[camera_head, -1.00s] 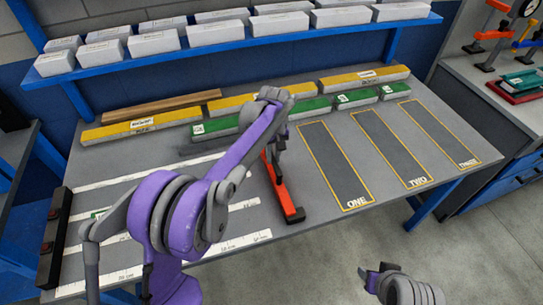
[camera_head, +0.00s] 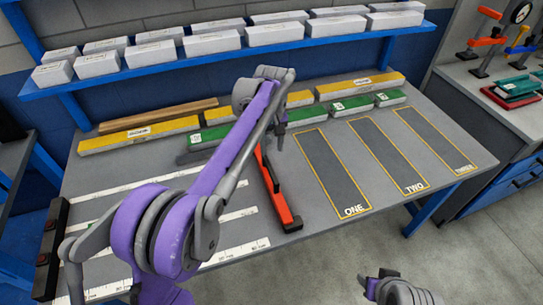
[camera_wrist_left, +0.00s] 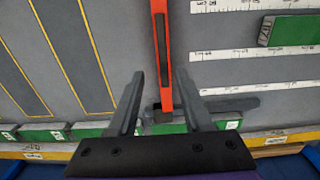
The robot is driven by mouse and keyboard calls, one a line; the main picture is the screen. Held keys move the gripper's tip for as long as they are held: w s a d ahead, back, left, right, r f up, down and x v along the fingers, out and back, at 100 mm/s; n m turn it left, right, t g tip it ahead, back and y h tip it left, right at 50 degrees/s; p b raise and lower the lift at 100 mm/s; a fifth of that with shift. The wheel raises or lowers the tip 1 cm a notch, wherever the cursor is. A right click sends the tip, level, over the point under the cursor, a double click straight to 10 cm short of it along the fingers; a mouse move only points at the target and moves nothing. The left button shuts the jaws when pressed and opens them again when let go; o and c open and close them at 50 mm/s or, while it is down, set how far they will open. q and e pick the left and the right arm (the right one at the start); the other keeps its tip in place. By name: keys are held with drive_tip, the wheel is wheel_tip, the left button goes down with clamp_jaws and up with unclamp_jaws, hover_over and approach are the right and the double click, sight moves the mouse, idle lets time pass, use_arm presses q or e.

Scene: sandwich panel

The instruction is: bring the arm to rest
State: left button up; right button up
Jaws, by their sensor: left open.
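My left arm (camera_head: 195,215) is purple and grey and reaches from the lower left over the table. Its gripper (camera_head: 279,142) points down above the far end of an orange-red bar with a dark top strip (camera_head: 282,205). In the left wrist view the two fingers (camera_wrist_left: 160,75) are apart with nothing gripped. The orange bar (camera_wrist_left: 161,50) shows between and beyond them; whether they touch it is not clear. My right gripper (camera_head: 380,282) shows partly at the bottom right, off the table, and its jaws are unclear.
Yellow blocks (camera_head: 140,136) and green blocks (camera_head: 352,106) line the table's back. Yellow-outlined areas ONE (camera_head: 333,170), TWO and THREE are empty. A blue shelf (camera_head: 160,67) holds white boxes. A green piece (camera_wrist_left: 290,31) lies by the white rulers (camera_wrist_left: 250,52).

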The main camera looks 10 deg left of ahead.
use_arm(q)
wheel_tip(320, 180, up, 2)
drive_tip(key=shift+r, duration=0.15)
idle(0.5)
drive_tip(key=s+a+r+m+t, duration=0.1)
drive_tip(key=s+a+m+t, duration=0.2)
drive_tip(key=s, duration=1.1)
drive_tip(key=s+f+m+t, duration=0.1)
drive_tip(key=s+f, duration=0.3)
drive_tip(key=s, duration=0.4)
drive_tip(key=s+a+f+m+t, duration=0.1)
drive_tip(key=s+f+m, duration=0.1)
drive_tip(key=s+f, duration=0.3)
drive_tip(key=s, duration=0.3)
drive_tip(key=shift+s+a, duration=0.2)
drive_tip(key=shift+a, duration=0.1)
